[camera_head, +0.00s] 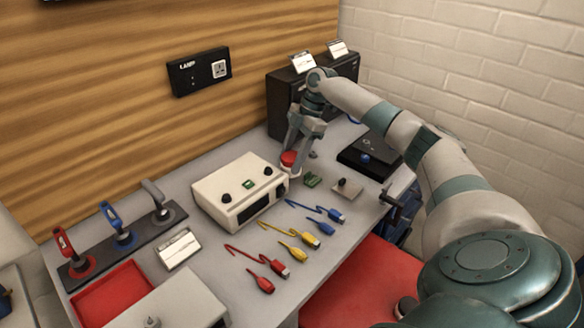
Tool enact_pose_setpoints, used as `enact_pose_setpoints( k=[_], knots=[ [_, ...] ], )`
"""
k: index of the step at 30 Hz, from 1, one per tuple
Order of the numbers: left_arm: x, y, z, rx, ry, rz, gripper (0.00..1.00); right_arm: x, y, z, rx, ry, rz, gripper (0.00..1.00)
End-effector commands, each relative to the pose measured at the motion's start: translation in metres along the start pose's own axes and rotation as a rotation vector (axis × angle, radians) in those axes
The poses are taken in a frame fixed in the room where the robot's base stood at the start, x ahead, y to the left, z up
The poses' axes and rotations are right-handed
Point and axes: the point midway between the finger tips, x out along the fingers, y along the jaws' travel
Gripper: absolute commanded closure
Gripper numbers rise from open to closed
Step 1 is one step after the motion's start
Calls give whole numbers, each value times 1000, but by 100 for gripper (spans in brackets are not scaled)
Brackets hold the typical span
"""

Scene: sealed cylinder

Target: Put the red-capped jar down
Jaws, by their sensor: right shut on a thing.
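The red-capped jar (289,159) shows as a red cap with a little pale body below it, just behind the right end of the cream box. My right gripper (292,148) comes down from above and is shut on the jar at its cap. The jar appears upright. I cannot tell whether its base touches the table (222,257). My left gripper is not in view.
The cream box (228,186) with black knobs stands left of the jar. Red, yellow and blue cables (318,213) lie in front. A black device (366,157) is at the right, and a dark cabinet (279,97) stands behind. A red tray (112,294) is front left.

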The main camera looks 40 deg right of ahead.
Motion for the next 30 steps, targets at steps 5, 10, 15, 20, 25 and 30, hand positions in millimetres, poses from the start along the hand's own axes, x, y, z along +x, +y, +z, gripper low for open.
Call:
enact_pose_setpoints(
  k=[5,10,15,20,25,30],
  knots=[
    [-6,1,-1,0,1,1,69,7,0,3,1,0,-2,76],
    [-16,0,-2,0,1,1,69,26,-1,11,2,0,-4,76],
    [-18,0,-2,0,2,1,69,36,0,16,2,0,0,76],
    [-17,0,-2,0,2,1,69,37,0,16,1,0,0,76],
    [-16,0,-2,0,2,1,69,39,0,16,1,1,0,76],
    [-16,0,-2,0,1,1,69,39,0,17,1,0,-1,33]
  ],
)
